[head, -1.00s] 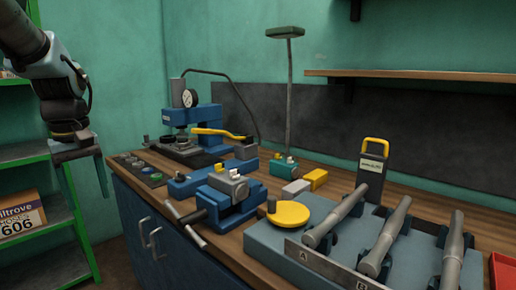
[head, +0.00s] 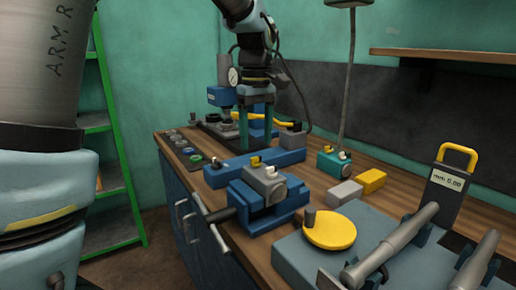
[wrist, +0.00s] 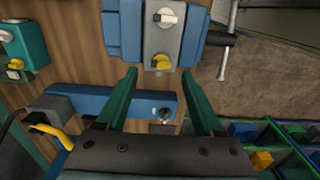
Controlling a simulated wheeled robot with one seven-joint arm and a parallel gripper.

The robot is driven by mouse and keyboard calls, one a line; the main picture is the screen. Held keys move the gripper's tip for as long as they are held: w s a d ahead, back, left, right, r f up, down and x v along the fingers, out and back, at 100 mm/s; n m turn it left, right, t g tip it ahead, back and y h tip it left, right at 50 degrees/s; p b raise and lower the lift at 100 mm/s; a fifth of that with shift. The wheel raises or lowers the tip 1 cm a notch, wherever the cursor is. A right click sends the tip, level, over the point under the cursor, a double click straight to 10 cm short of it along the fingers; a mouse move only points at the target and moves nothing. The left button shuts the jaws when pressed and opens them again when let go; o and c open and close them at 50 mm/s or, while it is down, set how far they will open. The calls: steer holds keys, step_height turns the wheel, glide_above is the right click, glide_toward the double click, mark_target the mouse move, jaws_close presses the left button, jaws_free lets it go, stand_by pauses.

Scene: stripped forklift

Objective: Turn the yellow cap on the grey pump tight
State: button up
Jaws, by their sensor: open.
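The grey pump (head: 265,181) is held in a blue vise (head: 262,207) on the bench. It carries a small yellow cap (head: 256,162) and a white cap (head: 270,171). In the wrist view, the pump (wrist: 163,38) has the yellow cap (wrist: 161,62) at its near end and the white cap (wrist: 167,17) farther up. My gripper (head: 256,142) is open and empty, fingers pointing down, behind the pump in the head view. In the wrist view, my fingertips (wrist: 159,74) lie either side of the yellow cap in the picture, apart from it.
A long blue block (head: 288,160) lies behind the vise. A gauge press (head: 222,95) stands behind my gripper. A teal pump (head: 330,164) with yellow and white caps stands to the right. A yellow disc (head: 330,230) and grey fixture (head: 300,255) are at the front right.

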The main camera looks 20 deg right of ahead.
mark_target(256, 157)
steer(key=shift+f, duration=2)
steer(key=shift+c, duration=0.3)
steer(key=shift+a, duration=0.1)
jaws_close()
